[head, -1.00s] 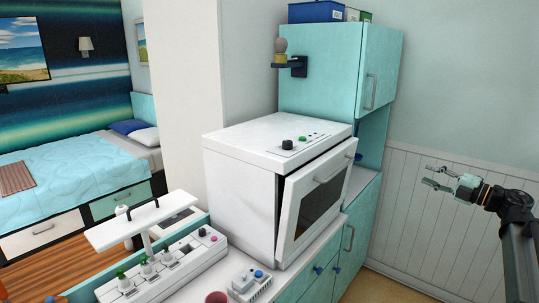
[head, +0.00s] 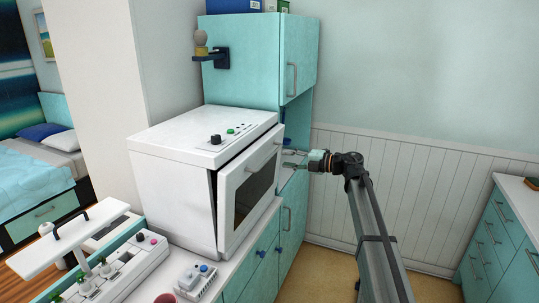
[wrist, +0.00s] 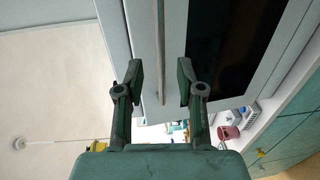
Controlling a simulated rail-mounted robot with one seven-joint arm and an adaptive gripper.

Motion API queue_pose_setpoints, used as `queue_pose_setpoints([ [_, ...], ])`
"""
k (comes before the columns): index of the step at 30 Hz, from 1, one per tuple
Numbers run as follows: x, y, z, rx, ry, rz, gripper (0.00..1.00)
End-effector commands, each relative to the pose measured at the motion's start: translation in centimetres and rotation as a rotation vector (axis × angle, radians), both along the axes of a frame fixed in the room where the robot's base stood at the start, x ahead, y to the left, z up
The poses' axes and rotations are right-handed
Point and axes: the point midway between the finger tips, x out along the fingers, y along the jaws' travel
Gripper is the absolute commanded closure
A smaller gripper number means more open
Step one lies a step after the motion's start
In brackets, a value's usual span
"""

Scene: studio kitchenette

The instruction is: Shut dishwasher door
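The dishwasher (head: 175,180) is a white box on the counter. A bar handle (head: 262,159) runs along the door's top. My gripper (head: 287,159) is open and empty, just right of the door in the head view. In the wrist view, the open fingers (wrist: 160,82) appear on either side of the handle bar (wrist: 160,45), with the dark door window (wrist: 228,45) to the right. No contact shows.
Teal cabinets stand below the counter (head: 195,285), and a teal wall cabinet (head: 250,65) stands behind the dishwasher. A white socket strip (head: 125,270) and a small device (head: 195,280) lie left of the door. Floor (head: 325,275) is open to the right.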

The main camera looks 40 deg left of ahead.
Motion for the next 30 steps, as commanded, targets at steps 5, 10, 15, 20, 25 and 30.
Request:
queue_pose_setpoints([
  [5,-0.9,3.5,-0.1,0.000,0.001,0.001,0.62],
  [10,-1.6,5.8,-0.3,0.000,0.001,0.001,0.62],
  [15,-2.0,6.9,-0.6,0.000,0.001,-0.001,0.62],
  [20,-2.1,7.3,-0.7,0.000,0.000,-0.001,0.62],
  [25,-2.1,7.2,-0.7,0.000,0.000,-0.001,0.62],
  [30,-2.1,7.2,-0.7,0.000,0.000,-0.001,1.00],
])
